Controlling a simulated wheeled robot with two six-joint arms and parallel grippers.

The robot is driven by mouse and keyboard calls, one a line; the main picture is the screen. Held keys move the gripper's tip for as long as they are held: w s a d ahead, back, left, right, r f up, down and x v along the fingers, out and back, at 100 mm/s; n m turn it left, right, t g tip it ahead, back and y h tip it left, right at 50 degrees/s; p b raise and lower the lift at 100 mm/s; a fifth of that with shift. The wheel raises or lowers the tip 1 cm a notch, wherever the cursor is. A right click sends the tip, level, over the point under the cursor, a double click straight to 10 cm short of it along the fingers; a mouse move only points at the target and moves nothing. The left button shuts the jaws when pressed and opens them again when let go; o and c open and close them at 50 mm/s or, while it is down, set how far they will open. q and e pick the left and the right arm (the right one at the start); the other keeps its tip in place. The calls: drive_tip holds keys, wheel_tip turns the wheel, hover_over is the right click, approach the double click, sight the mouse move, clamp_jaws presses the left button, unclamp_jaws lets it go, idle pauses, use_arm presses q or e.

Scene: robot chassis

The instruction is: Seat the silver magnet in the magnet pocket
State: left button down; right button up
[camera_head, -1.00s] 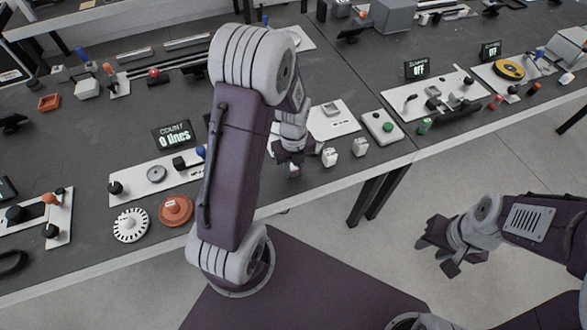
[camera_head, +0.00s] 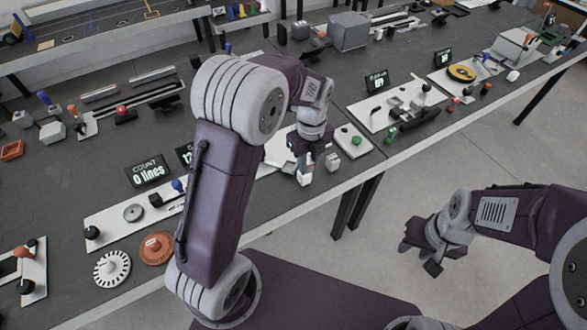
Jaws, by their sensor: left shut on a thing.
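My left gripper (camera_head: 306,162) points down over the front edge of the middle workstation and is shut on a small piece. The piece, seemingly the silver magnet, is mostly hidden by the fingers. A pale block (camera_head: 305,179) shows right below the fingertips; I cannot tell whether it is held or stands on the bench. A second pale block (camera_head: 332,162) stands just to the right of the gripper. A white panel (camera_head: 277,151) lies behind and left of the gripper. I cannot make out the magnet pocket; my arm and gripper cover much of that panel. My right gripper (camera_head: 424,259) hangs over the floor, apparently empty.
A small white plate with a green button (camera_head: 355,141) lies right of the gripper. Further right is a white panel with levers (camera_head: 402,106). At left are a slotted white disc (camera_head: 112,268) and an orange disc (camera_head: 157,247). The bench's front edge runs close below.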

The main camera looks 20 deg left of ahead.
use_arm(q)
drive_tip(key=shift+w+d+r, duration=0.1)
drive_tip(key=shift+d, duration=0.05)
drive_tip(key=shift+a+r, duration=0.2)
drive_tip(key=shift+a, duration=0.05)
drive_tip(key=s+a+f+n+p, duration=0.1)
drive_tip(key=s+a+n, duration=0.1)
drive_tip(key=n, duration=1.1)
drive_tip(key=s+a+f+n+p, duration=0.1)
drive_tip(key=s+a+f+n, duration=0.1)
drive_tip(key=n, duration=1.1)
drive_tip(key=shift+s+a+f, duration=0.2)
drive_tip(key=shift+s+a, duration=0.5)
drive_tip(key=shift+s, duration=0.5)
